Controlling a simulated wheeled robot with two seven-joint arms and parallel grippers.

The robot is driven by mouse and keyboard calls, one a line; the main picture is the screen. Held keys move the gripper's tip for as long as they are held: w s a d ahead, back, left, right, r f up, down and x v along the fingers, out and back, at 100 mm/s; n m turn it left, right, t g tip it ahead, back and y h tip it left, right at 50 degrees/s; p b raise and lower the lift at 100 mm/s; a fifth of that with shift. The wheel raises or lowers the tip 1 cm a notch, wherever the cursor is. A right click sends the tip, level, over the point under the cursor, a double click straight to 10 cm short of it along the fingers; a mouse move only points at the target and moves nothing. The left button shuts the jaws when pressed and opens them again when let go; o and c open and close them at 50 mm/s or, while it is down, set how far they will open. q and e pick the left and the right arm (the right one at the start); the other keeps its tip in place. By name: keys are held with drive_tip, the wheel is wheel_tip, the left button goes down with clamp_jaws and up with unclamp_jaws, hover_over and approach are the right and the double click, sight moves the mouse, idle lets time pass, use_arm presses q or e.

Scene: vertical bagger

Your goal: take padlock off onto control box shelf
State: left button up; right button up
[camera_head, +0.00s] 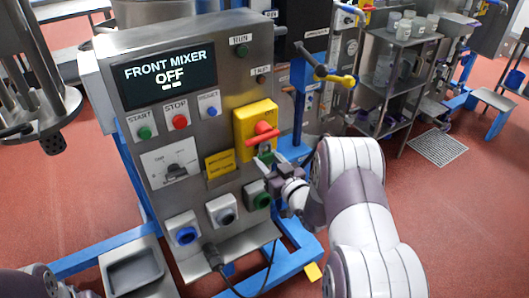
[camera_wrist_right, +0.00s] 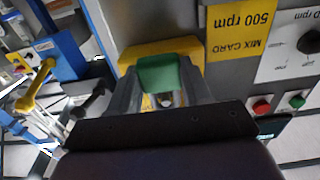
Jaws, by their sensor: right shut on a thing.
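The control box (camera_head: 205,110) has a display reading FRONT MIXER OFF. On its right side is a yellow switch plate (camera_head: 246,122) with a red handle (camera_head: 263,134). My right gripper (camera_head: 267,165) is just below that handle, shut on the green padlock (camera_wrist_right: 160,74). In the right wrist view the padlock sits between both fingers, against the yellow plate. Its shackle is hidden, so I cannot tell whether it still passes through the switch.
Green, red and blue buttons and a dial (camera_head: 175,171) are on the box front. Several knobs, one blue (camera_head: 186,235), stand above the shelf. A black cable (camera_head: 214,257) hangs over the shelf. A grey tray (camera_head: 134,272) is at lower left. Blue frame bars surround the box.

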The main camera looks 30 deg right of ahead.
sight(267, 161)
drive_tip(key=shift+s+d+p, duration=0.2)
drive_tip(key=shift+s+p, duration=0.3)
drive_tip(key=shift+s, duration=1.95)
